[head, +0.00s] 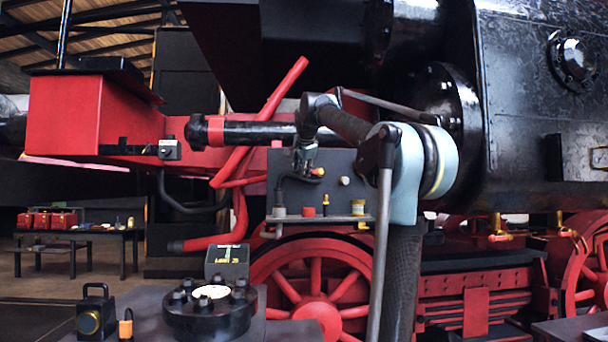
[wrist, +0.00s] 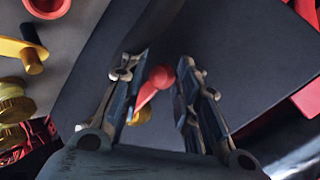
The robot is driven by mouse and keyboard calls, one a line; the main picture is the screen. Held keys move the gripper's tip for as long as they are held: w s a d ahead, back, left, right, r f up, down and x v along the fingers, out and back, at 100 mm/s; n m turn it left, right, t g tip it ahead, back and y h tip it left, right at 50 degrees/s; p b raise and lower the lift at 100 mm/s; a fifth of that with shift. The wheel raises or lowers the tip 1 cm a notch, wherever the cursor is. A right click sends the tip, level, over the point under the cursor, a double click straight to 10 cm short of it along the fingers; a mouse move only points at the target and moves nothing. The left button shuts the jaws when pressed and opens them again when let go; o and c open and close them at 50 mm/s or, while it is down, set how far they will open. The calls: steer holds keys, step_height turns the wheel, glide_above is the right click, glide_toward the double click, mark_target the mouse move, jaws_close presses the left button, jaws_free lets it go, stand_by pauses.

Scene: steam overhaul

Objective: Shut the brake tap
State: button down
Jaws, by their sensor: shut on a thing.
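The brake tap shows in the wrist view as a small red handle (wrist: 152,88) with a rounded end, with a bit of yellow (wrist: 140,117) below it. In the head view it is a small red and yellow fitting (head: 318,172) on the upper part of a dark panel (head: 340,192). The tap's lower body is mostly hidden by the fingers.
A narrow shelf (head: 345,218) below the panel carries small red, yellow and grey fittings. Red pipes (head: 240,165) rise at the left. A red spoked wheel (head: 310,285) is below. A black flanged block (head: 208,315) stands in front. A table (head: 100,235) with red boxes is far left.

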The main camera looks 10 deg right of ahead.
steer(key=shift+w+r, duration=0.2)
steer(key=shift+r, duration=0.1)
steer(key=c, duration=1.3)
jaws_free()
steer(key=shift+c, duration=0.2)
steer(key=shift+d, duration=0.1)
steer(key=shift+s+f, duration=0.1)
steer(key=v, duration=1.1)
steer(key=shift+s, duration=0.4)
